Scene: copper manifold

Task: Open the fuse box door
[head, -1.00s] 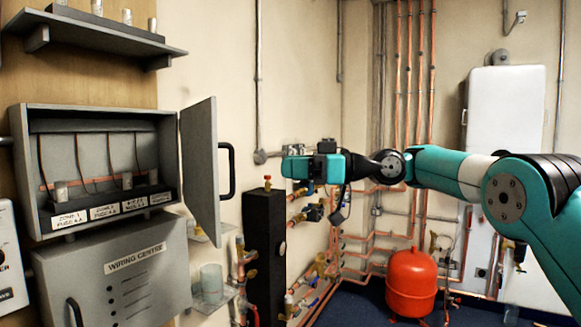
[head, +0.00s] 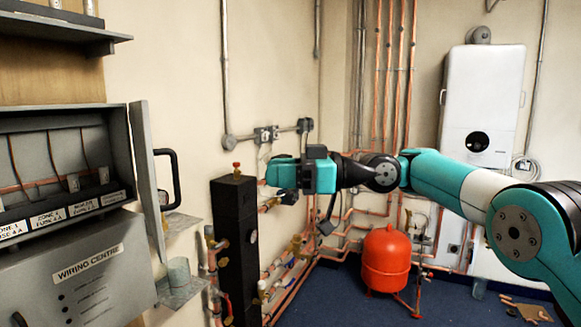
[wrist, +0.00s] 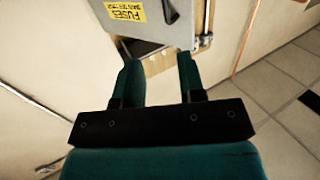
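The grey fuse box (head: 66,112) on the left wall has its door (head: 147,180) standing open, swung out and seen nearly edge-on. A black handle (head: 172,178) is on the door's right side. My gripper (head: 272,172) is in the air to the right of the handle, with a gap between them in the head view. In the wrist view my gripper's fingers (wrist: 158,68) are apart, with no held object visible. Beyond them is the grey door with a yellow FUSES label (wrist: 127,11). A dark shape shows near the fingertips; I cannot tell whether it is the handle.
The wiring centre box (head: 80,275) hangs below the fuse box, beside a small shelf with a cup (head: 179,272). A black column (head: 236,250) and copper pipes stand below my gripper. A red tank (head: 386,260) is on the floor. Blue floor is open in front.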

